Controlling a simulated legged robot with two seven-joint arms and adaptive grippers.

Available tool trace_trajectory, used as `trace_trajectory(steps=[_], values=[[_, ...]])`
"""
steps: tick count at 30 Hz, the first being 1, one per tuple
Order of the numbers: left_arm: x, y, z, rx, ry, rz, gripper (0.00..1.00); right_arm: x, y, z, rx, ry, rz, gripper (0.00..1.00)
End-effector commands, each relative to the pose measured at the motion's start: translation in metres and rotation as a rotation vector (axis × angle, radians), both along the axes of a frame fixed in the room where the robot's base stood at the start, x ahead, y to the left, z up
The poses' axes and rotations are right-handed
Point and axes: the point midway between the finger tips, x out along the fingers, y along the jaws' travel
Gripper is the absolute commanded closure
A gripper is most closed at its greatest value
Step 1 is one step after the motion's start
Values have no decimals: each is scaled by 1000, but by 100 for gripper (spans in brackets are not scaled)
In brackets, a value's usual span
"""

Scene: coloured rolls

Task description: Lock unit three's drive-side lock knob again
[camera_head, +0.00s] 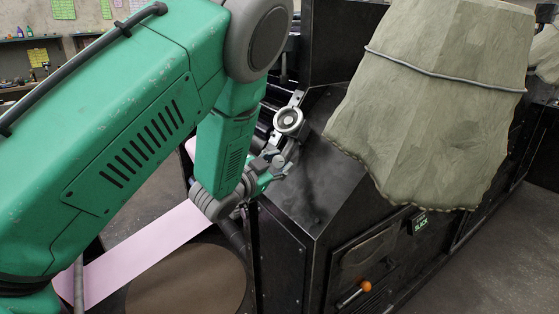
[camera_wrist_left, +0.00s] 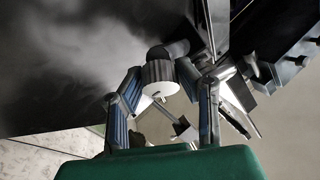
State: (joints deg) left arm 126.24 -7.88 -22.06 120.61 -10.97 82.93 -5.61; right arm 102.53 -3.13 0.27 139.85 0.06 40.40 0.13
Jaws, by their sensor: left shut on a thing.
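My left gripper (camera_head: 274,162) is at the end of the green arm, against the upper edge of the dark machine. In the left wrist view its two blue-padded fingers (camera_wrist_left: 168,88) are closed in on a pale, ribbed round knob (camera_wrist_left: 160,73) that stands out from dark metal. The gripper is shut on this knob. In the head view the knob is mostly hidden by the fingers and cannot be made out clearly. A round silver fitting (camera_head: 289,121) on a bracket sits just above the gripper. My right gripper is not in view.
A pink web (camera_head: 140,257) runs below my arm, beside a brown round roll end (camera_head: 190,283). An olive cloth cover (camera_head: 430,100) hangs over the machine at right. A green "SLACK" sign (camera_head: 419,223) and an orange-tipped lever (camera_head: 366,286) are on the machine front (camera_head: 285,255).

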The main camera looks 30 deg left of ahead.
Motion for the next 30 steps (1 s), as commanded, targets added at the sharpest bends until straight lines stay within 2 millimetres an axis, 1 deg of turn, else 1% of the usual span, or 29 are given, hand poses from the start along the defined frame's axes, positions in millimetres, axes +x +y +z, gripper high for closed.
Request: trace_trajectory(steps=[6,12,29,30], values=[[0,0,0,114,26,-59,100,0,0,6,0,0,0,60],[0,-1,0,174,36,-90,100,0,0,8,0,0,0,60],[0,-1,-2,201,43,-105,100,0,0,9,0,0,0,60],[0,-1,-2,201,43,-105,65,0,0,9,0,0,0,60]])
